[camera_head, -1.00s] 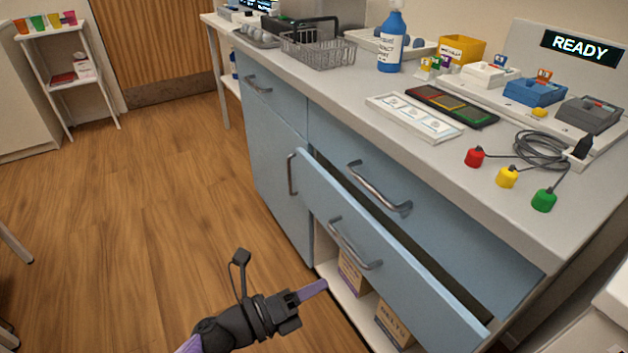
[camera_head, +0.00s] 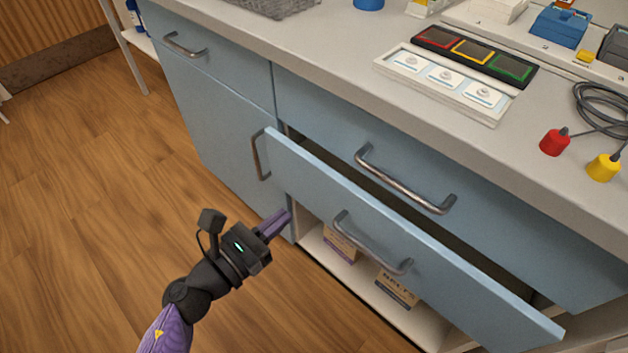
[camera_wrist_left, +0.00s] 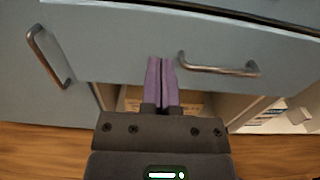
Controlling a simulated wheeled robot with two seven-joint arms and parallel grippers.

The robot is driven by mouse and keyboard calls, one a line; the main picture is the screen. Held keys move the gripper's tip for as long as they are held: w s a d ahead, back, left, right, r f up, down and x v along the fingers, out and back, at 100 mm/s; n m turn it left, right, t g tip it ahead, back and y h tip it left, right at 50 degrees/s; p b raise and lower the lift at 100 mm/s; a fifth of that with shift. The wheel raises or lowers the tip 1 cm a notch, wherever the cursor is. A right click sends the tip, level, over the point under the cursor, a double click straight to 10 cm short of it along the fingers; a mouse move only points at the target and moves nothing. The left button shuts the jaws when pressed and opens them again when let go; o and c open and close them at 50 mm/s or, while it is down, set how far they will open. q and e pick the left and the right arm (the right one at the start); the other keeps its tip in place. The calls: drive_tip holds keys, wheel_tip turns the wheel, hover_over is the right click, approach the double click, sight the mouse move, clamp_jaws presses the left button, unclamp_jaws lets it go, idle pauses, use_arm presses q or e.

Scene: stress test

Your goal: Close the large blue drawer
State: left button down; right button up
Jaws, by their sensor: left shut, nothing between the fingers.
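The large blue drawer (camera_head: 440,274) stands partly pulled out under the counter, with a dark gap behind its top edge. Its metal handle (camera_head: 372,245) is on its front, and the drawer front (camera_wrist_left: 115,45) fills much of the left wrist view with the handle (camera_wrist_left: 220,68) to the right of the fingers. My left gripper (camera_head: 280,221) is shut and empty. Its purple fingers (camera_wrist_left: 161,80) point toward the drawer front, left of the handle. I cannot tell whether the fingertips touch it. My right gripper is not in view.
An upper drawer with its handle (camera_head: 400,182) looks shut above. A cabinet door handle (camera_head: 260,155) stands out at the left. Boxes (camera_head: 397,287) sit on the open shelf below. The counter (camera_head: 330,70) overhangs above. The wooden floor (camera_head: 90,200) at left is clear.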

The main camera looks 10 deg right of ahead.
sight(328, 179)
use_arm(q)
drive_tip(key=b+x, duration=0.1)
drive_tip(key=x, duration=0.8)
drive_tip(key=shift+b, duration=0.4)
drive_tip(key=shift+w+d, duration=0.15)
drive_tip(key=shift+d, duration=0.05)
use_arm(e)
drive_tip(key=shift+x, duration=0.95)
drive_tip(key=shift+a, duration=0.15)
